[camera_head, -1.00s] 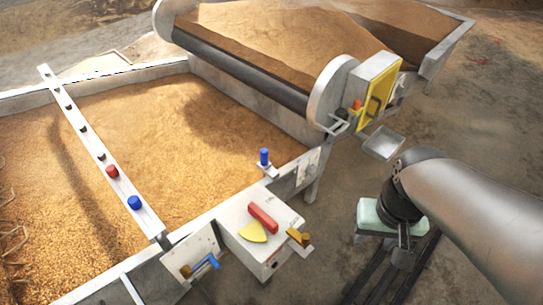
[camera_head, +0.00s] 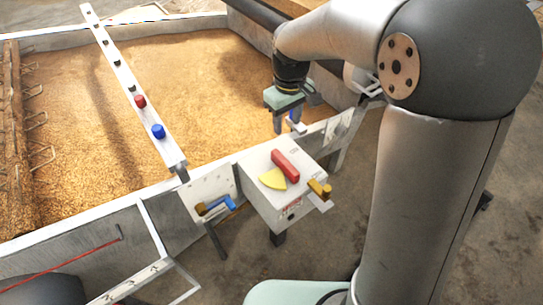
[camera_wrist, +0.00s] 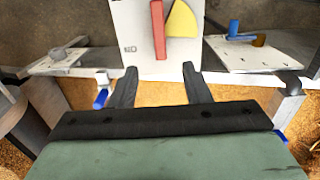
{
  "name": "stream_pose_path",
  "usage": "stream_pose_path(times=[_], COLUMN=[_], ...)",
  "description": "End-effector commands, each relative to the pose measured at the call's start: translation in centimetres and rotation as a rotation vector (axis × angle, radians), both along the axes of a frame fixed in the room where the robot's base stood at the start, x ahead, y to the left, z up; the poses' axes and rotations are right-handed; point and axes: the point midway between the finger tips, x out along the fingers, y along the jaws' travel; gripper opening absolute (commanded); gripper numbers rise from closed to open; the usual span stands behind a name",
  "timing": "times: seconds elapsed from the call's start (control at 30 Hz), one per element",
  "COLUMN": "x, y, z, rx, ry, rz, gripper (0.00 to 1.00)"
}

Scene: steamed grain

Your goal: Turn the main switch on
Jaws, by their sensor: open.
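A white control box (camera_head: 262,200) stands at the near edge of the grain bed. On its top are a red bar handle (camera_head: 285,165) and a yellow wedge-shaped plate (camera_head: 272,180); I take the red handle for the main switch. In the wrist view the red handle (camera_wrist: 158,32) points toward my gripper, with the yellow plate (camera_wrist: 182,22) to its right. A small label beside it is too small to read. My gripper (camera_head: 289,129) is open and empty, behind the box. In the wrist view the fingertips (camera_wrist: 160,68) are apart, short of the handle and not touching it.
A brass-coloured knob (camera_head: 319,188) sticks out from the box's right side. A blue lever (camera_head: 220,204) sits on a panel to the left. A white beam (camera_head: 118,70) with red and blue knobs spans the grain bed (camera_head: 200,90).

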Motion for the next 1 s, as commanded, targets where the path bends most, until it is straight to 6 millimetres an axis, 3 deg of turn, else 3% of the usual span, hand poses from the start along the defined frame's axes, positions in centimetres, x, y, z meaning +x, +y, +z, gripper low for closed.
stream_pose_path(times=[0.17,0.7,1.0], x=[0.1,0.0,0.1], y=[0.0,0.0,0.0], z=[-1.9,-13.3,-16.9], rx=[-0.002,-0.002,-0.001], ry=[0.004,0.005,0.001], rz=[0.004,0.002,0.002], gripper=[0.44,0.44,0.44])
